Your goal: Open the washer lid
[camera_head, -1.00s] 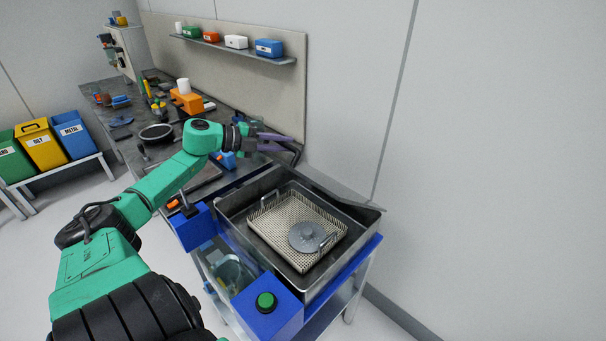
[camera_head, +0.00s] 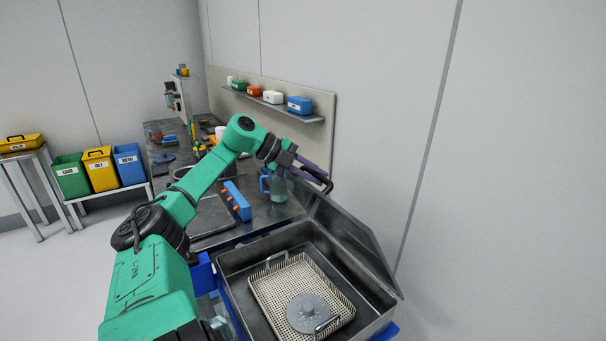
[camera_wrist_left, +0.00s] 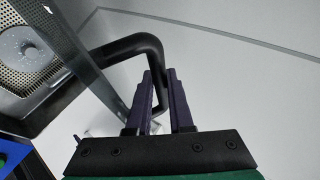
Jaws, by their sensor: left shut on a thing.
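The washer lid (camera_head: 352,240) is a grey metal panel standing raised and tilted back along the right side of the open washer basin (camera_head: 236,262). Its black bent-tube handle (camera_wrist_left: 152,48) shows in the left wrist view. My left gripper (camera_head: 310,168) is at the far end of the lid; in the wrist view its two purple fingers (camera_wrist_left: 160,78) are shut on the handle. The exact finger contact is partly hidden. My right gripper is not in view.
Inside the basin sits a mesh basket (camera_head: 270,290) with a round grey part (camera_head: 308,312). A wall is close on the right.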

